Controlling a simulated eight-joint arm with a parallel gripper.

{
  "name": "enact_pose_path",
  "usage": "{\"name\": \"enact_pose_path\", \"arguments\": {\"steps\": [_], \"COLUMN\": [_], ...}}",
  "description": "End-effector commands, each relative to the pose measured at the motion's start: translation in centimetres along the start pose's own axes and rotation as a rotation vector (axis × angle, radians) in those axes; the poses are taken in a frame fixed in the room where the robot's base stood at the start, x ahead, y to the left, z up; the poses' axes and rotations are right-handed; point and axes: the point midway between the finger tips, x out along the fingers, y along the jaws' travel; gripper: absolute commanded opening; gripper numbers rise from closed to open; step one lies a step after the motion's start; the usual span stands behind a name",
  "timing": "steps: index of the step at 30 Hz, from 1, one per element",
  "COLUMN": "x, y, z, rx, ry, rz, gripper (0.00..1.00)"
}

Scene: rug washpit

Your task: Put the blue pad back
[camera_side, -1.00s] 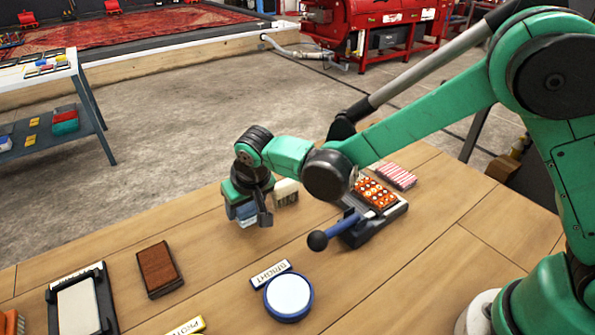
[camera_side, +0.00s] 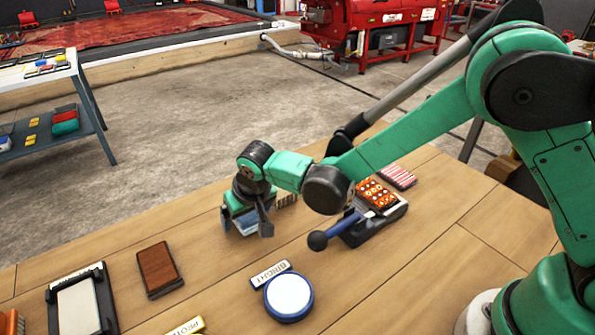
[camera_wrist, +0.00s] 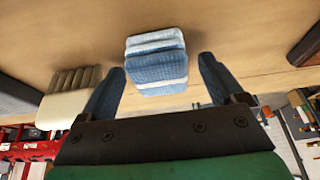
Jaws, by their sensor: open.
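The blue pad (camera_wrist: 157,62), a small stack of blue and pale blue layers, rests on the wooden table in the wrist view. It lies between and just beyond the tips of my open gripper (camera_wrist: 160,82), with a gap on each side. In the side view my gripper (camera_side: 247,228) is low over the table's far part, its fingers pointing down. The pad is hard to tell from the fingers there. A blue-rimmed round dish (camera_side: 289,296) with a white top sits in front, beside a label reading BRIGHT (camera_side: 271,274).
A cream brush (camera_wrist: 68,97) stands close beside my gripper. A black holder (camera_side: 376,222) with an orange patterned block and a blue, black-knobbed handle is to the right, near a red striped block (camera_side: 398,177). A brown block (camera_side: 158,269) and a black tray (camera_side: 107,300) lie left.

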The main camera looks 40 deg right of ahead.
Motion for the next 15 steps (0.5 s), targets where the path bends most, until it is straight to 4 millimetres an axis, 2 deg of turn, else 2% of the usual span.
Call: {"name": "enact_pose_path", "arguments": {"steps": [5, 15], "x": [-1.6, -8.0], "y": [0.0, 0.0], "z": [-0.1, 0.0], "rx": [0.000, -0.001], "ry": [0.000, 0.000], "rz": [0.000, 0.000], "gripper": [0.88, 0.88]}}
